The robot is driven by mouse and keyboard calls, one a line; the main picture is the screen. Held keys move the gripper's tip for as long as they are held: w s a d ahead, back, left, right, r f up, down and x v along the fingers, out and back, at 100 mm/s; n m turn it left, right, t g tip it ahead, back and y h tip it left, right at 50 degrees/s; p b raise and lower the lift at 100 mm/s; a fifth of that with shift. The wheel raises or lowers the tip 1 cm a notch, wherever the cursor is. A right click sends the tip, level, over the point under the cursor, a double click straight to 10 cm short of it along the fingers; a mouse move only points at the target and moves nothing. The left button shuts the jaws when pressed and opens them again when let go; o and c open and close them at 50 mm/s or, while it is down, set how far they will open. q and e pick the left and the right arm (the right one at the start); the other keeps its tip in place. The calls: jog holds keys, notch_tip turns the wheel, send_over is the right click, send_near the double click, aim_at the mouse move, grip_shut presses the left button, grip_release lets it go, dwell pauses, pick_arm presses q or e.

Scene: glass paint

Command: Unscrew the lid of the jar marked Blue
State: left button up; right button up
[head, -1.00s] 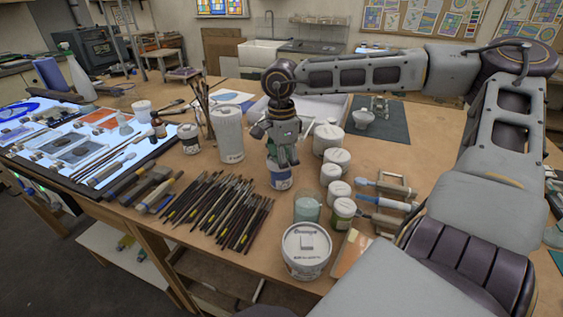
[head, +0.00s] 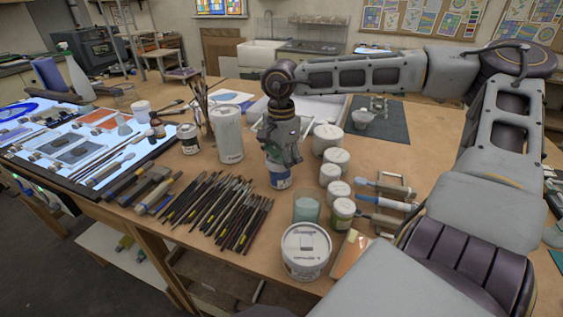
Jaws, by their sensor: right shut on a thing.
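A jar with a blue band on its label (head: 279,179) stands upright on the wooden table near the middle of the head view. Its label is too small to read. My right gripper (head: 279,160) comes down on it from above and is shut on the top of the jar, at the lid. The fingers hide most of the lid, so I cannot tell how far it is turned. My left gripper is not in view.
Several white jars (head: 329,173) stand close to the right of the blue-banded jar. A tall white container (head: 228,135) is at its left, and many brushes (head: 215,208) lie in front. A large white tub (head: 305,250) stands near the front edge.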

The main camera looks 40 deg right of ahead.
jog(key=shift+f+n, duration=0.15)
jog(key=shift+n, duration=1.75)
jog(key=o, duration=1.8)
jog(key=shift+o, duration=0.7)
jog(key=shift+r, duration=0.2)
jog(key=shift+o, duration=0.2)
jog(key=shift+r+p, duration=1.75)
jog(key=shift+r, duration=1.15)
